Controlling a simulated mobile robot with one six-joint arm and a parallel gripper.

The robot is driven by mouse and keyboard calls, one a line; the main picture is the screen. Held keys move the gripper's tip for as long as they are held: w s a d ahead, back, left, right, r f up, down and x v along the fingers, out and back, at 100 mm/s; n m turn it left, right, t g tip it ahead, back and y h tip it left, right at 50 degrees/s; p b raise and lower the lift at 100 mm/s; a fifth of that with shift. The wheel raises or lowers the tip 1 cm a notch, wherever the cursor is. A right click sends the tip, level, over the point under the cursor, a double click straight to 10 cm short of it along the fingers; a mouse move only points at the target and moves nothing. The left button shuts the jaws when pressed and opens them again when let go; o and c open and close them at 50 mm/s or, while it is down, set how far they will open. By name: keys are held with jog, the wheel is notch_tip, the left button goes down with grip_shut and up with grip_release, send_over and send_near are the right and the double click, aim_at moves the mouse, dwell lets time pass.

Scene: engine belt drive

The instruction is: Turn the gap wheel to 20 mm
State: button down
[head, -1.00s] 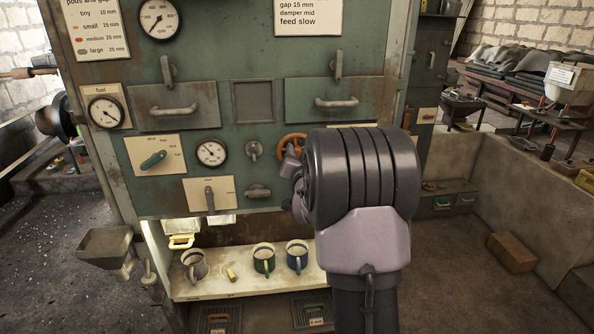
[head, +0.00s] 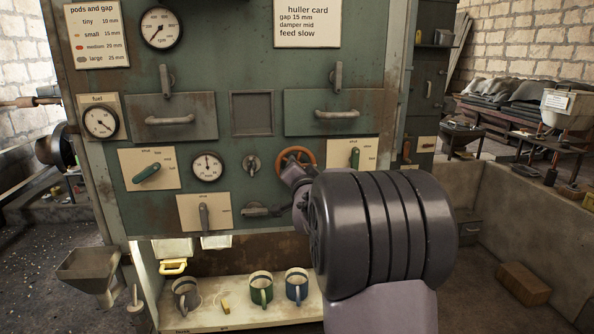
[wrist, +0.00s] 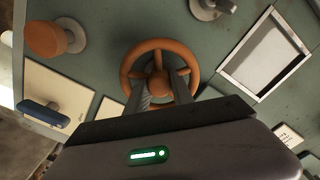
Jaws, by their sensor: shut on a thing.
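The orange gap wheel (head: 306,154) sits on the green panel, right of centre in the head view, partly hidden behind my gripper. In the wrist view the wheel (wrist: 160,44) faces me, with its rim, spokes and hub showing. My gripper (wrist: 160,90) is shut on the wheel, its two fingers reaching to either side of the hub. In the head view my gripper (head: 297,178) is mostly hidden by my wrist. A small white dial (head: 207,166) left of the wheel has its needle near straight up; its numbers are too small to read.
A card (head: 98,35) lists pods and gaps, with medium at 20 mm. The huller card (head: 307,24) says gap 15 mm. A small handle (head: 252,164) is just left of the wheel. An orange knob (wrist: 50,38) is near it. Mugs (head: 262,289) stand on the shelf below.

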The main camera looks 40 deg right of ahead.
jog(key=c, duration=1.4)
grip_release()
jog(key=p+v, duration=0.1)
jog(key=v, duration=1.6)
jog(key=shift+s, duration=0.25)
